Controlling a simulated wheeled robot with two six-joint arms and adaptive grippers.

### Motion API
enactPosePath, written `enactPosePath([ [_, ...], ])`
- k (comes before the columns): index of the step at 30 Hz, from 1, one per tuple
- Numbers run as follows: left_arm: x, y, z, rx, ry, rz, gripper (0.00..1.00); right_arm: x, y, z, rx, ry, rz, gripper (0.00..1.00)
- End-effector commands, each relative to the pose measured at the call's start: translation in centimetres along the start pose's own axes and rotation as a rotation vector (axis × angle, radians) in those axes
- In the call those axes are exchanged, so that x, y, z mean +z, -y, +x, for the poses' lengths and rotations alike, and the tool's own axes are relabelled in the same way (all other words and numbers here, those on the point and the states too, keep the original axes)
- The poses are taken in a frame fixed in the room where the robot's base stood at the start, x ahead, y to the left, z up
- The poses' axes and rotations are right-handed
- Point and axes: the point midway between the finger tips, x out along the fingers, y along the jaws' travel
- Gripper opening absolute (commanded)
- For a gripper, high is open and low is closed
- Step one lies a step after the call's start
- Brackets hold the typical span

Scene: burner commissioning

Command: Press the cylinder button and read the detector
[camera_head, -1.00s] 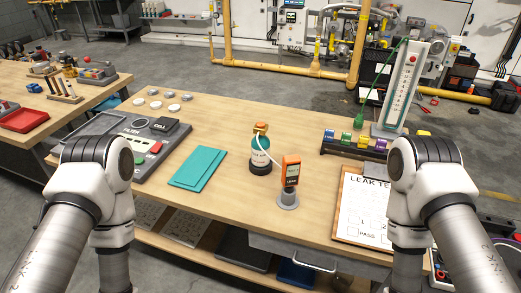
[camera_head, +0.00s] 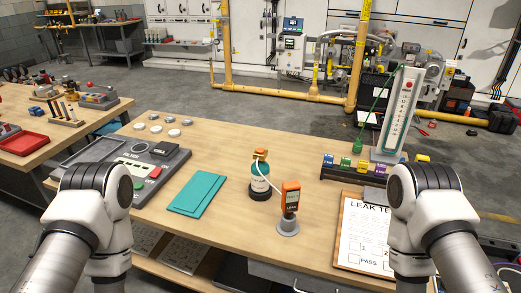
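A teal gas cylinder (camera_head: 260,183) with an orange and brass top (camera_head: 260,155) stands upright near the middle of the wooden table. A pale tube runs from its top toward an orange detector (camera_head: 290,197) with a dark screen, which stands upright on a grey round base (camera_head: 288,226) to the right. The screen's reading is too small to make out. My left arm is at the left front and my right arm at the right front, both apart from the cylinder and detector. Neither gripper's fingers are in view.
A teal folder (camera_head: 197,193) and a grey filter panel (camera_head: 150,166) with green and red buttons lie left of the cylinder. A leak test clipboard (camera_head: 361,236) lies right. Behind it stand a rack of coloured blocks (camera_head: 376,166) and a tall gauge (camera_head: 400,112). Bare tabletop surrounds the cylinder.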

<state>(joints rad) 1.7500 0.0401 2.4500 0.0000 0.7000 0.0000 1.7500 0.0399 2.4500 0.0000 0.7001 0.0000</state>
Motion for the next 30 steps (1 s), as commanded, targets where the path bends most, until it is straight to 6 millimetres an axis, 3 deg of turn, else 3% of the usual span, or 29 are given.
enactPosePath([
  [1, 0.0, 0.0, 0.0, 0.0, 0.0, 0.0, 0.6, 0.0, 0.0, 0.0, 0.0, 0.0, 0.0, 0.22],
  [3, 0.0, 0.0, 0.0, 0.0, 0.0, 0.0, 0.6, 0.0, 0.0, 0.0, 0.0, 0.0, 0.0, 0.0],
  [30, 0.0, 0.0, 0.0, 0.0, 0.0, 0.0, 0.6, 0.0, 0.0, 0.0, 0.0, 0.0, 0.0, 0.0],
])
